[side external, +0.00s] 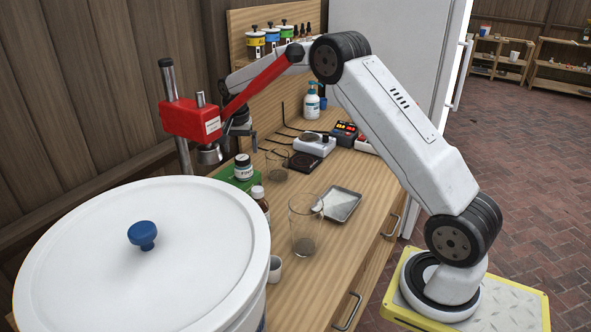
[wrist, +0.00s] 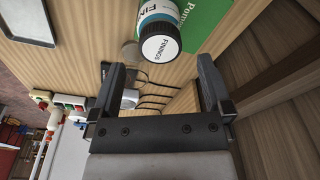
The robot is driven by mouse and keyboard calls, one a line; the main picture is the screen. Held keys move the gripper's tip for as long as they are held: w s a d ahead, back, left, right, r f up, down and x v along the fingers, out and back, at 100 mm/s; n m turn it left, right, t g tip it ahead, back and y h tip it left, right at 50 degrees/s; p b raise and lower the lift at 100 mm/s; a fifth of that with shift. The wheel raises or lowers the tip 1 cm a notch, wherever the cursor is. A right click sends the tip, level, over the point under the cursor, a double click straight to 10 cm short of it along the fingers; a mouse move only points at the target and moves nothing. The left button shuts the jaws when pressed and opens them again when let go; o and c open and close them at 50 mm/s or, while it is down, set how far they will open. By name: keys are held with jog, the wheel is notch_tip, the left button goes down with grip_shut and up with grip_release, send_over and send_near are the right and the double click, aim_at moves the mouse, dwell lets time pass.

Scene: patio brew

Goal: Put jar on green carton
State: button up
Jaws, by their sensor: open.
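The jar (side external: 243,167) has a dark lid and a white label, and appears to stand upright on the green carton (side external: 241,183) beside the red press. In the wrist view the jar (wrist: 159,30) shows its white lid label reading "FININGS", at the top centre. The green carton (wrist: 207,22) lies to its right, partly cut off by the frame edge. The contact under the jar is hidden. My gripper (wrist: 156,75) is open and empty, its two fingers apart, with the jar beyond the fingertips. In the side view my gripper is partly hidden behind the red press.
A red press (side external: 196,120) stands close to the left of the carton. A large white lidded bucket (side external: 90,245) fills the front left. A brown bottle (side external: 259,199), a glass beaker (side external: 305,225), another beaker (side external: 277,165) and a metal tray (side external: 341,205) stand nearby on the wooden bench.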

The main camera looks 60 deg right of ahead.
aim_at(241, 160)
notch_tip(241, 160, up, 8)
jog(key=shift+s+a, duration=0.25)
jog(key=shift+a, duration=0.15)
